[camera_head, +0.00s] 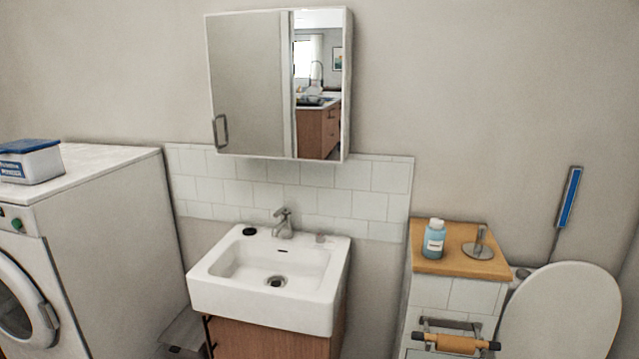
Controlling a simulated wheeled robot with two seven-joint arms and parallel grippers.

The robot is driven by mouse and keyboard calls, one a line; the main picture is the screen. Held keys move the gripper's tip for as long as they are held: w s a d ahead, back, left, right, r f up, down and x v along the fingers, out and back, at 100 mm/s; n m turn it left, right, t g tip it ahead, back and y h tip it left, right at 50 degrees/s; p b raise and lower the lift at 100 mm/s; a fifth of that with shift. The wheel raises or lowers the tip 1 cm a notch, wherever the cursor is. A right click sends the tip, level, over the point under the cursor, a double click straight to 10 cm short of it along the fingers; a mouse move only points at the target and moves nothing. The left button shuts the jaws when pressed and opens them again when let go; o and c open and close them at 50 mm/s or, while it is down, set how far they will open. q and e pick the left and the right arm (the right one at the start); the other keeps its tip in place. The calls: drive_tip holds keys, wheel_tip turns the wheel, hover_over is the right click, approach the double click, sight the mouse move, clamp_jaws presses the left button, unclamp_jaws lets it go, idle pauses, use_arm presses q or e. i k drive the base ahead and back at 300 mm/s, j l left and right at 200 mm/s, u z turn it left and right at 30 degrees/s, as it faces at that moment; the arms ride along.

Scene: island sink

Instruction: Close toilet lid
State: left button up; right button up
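The toilet lid (562,312) is a pale oval at the lower right of the head view. It stands raised, its broad face showing. The picture's bottom edge cuts off its lower part, so the seat and bowl are out of view. Neither of my grippers is in view.
A white sink (268,274) on a wooden cabinet is in the middle, under a mirror cabinet (248,85). A washing machine (110,240) stands at left. A tiled ledge with a wooden top (450,262), holding a blue bottle (434,240), stands just left of the lid.

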sight(570, 310)
drive_tip(key=z, duration=1.5)
drive_tip(key=i+z, duration=0.5)
drive_tip(key=i, duration=0.25)
